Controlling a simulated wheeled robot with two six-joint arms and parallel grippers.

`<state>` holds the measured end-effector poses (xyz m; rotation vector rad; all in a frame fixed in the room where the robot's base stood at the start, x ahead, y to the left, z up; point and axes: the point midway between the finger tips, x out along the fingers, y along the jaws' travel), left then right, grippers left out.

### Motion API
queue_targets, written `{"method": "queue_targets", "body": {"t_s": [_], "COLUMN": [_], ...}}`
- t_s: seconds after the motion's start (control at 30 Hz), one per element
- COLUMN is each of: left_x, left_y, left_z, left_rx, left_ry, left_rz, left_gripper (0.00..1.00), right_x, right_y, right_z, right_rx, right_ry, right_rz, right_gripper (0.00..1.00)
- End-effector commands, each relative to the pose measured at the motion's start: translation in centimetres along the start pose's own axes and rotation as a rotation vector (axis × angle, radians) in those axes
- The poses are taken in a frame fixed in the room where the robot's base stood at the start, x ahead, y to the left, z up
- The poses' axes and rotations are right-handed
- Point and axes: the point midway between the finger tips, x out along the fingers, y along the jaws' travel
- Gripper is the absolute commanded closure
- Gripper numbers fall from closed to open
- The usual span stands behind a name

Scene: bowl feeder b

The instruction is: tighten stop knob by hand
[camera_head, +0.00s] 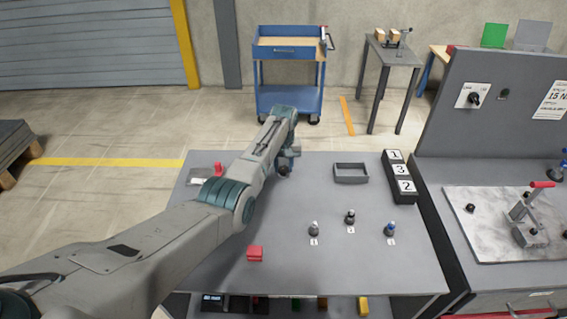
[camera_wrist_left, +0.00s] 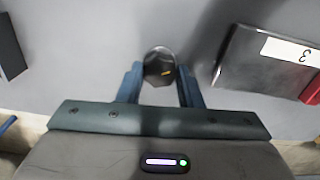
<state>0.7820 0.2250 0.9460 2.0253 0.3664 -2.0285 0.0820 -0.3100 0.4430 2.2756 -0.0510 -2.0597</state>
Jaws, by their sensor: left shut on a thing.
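My left gripper (camera_head: 287,162) is at the middle of the grey table's far part. In the left wrist view, its two blue fingers (camera_wrist_left: 159,72) are on either side of a dark round knob (camera_wrist_left: 157,62) with a small yellow mark, and they are shut on it. In the head view, the dark knob (camera_head: 284,172) shows just below the fingers, partly hidden by them. I cannot tell how tightly it is seated. My right gripper is not in view.
On the table (camera_head: 320,275) are an open dark tray (camera_head: 351,180), a numbered black rack (camera_head: 400,170), three small knob-like parts (camera_head: 314,229) with labels and a red block (camera_head: 255,253). A metal block (camera_wrist_left: 262,62) labelled 3 lies right of the fingers. A clamp (camera_head: 530,225) stands on the right bench.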

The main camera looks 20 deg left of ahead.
Motion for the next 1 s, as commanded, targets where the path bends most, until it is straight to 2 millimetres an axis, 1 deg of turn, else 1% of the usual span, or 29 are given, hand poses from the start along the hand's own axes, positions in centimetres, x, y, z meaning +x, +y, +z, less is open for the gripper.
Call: {"method": "queue_targets", "body": {"t_s": [0.03,0.6,0.8,1.0], "left_x": [-0.4,-0.3,-0.3,-0.3], "left_y": [0.1,0.1,0.1,0.1], "left_z": [-0.1,-0.1,-0.1,-0.1], "left_rx": [0.044,0.578,0.732,0.841], "left_ry": [0.002,0.004,0.004,0.004], "left_rz": [0.001,0.001,0.0,0.0], "left_gripper": [0.9,0.9,0.9,0.9], "right_x": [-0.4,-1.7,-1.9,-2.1], "right_y": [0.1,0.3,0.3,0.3], "right_z": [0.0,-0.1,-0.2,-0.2], "right_rx": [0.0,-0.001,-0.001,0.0], "right_ry": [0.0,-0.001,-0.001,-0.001], "right_rz": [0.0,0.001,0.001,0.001], "right_gripper": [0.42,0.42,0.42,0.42]}}
